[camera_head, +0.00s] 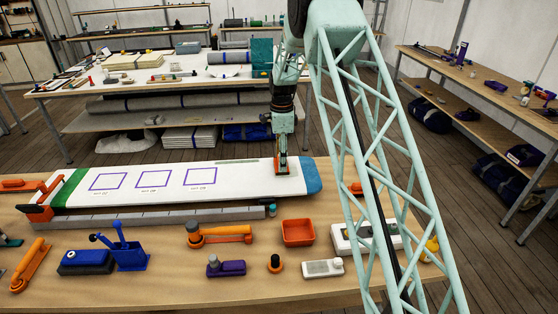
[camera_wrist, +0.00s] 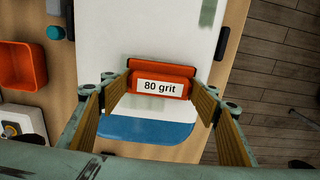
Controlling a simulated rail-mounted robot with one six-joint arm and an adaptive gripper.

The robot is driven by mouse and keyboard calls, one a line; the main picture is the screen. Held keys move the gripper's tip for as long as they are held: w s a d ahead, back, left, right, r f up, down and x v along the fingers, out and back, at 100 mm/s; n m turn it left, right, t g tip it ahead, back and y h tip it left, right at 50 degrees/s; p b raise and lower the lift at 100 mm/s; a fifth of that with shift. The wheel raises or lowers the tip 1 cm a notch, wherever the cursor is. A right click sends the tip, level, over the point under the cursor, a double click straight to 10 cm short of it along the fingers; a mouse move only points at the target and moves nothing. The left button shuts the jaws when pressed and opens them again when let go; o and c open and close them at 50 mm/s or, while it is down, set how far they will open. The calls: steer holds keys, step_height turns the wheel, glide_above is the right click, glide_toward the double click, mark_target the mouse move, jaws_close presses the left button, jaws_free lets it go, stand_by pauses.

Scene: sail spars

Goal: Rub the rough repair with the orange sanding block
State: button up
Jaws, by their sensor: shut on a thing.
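A long white board (camera_head: 240,187) lies on the workbench, with a green band at the left and a blue right end (camera_head: 312,177). A grey-green rough streak (camera_head: 236,161) near its far edge may be the rough repair; part of such a patch shows in the wrist view (camera_wrist: 208,12). My gripper (camera_head: 281,165) is shut on the orange sanding block (camera_wrist: 160,82), labelled "80 grit". The block is over the board near the blue end, right of the streak in the head view. I cannot tell whether it touches the board.
Three purple-outlined squares (camera_head: 152,179) mark the board. An orange clamp (camera_head: 38,213) stands at its left end. An orange tray (camera_head: 298,232), a purple tool (camera_head: 226,267) and a blue holder (camera_head: 130,255) stand in front. A white case (camera_head: 350,243) is partly behind my arm.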

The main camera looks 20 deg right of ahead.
steer(key=shift+s+d, duration=0.1)
steer(key=shift+d, duration=0.1)
stand_by(0.4)
steer(key=shift+s+d, duration=0.15)
steer(key=shift+d, duration=0.55)
steer(key=shift+s+d, duration=0.15)
steer(key=shift+d, duration=0.5)
steer(key=shift+d, duration=0.15)
steer(key=shift+s+d, duration=0.2)
steer(key=shift+d, duration=0.45)
steer(key=shift+s+d, duration=0.15)
steer(key=shift+d, duration=0.45)
steer(key=shift+w+a, duration=0.2)
steer(key=shift+a, duration=0.55)
steer(key=shift+w+a, duration=0.2)
steer(key=shift+a, duration=0.55)
steer(key=shift+a, duration=0.1)
steer(key=shift+w+a, duration=0.2)
steer(key=shift+a, duration=0.5)
steer(key=shift+w+a, duration=0.15)
steer(key=shift+a, duration=0.5)
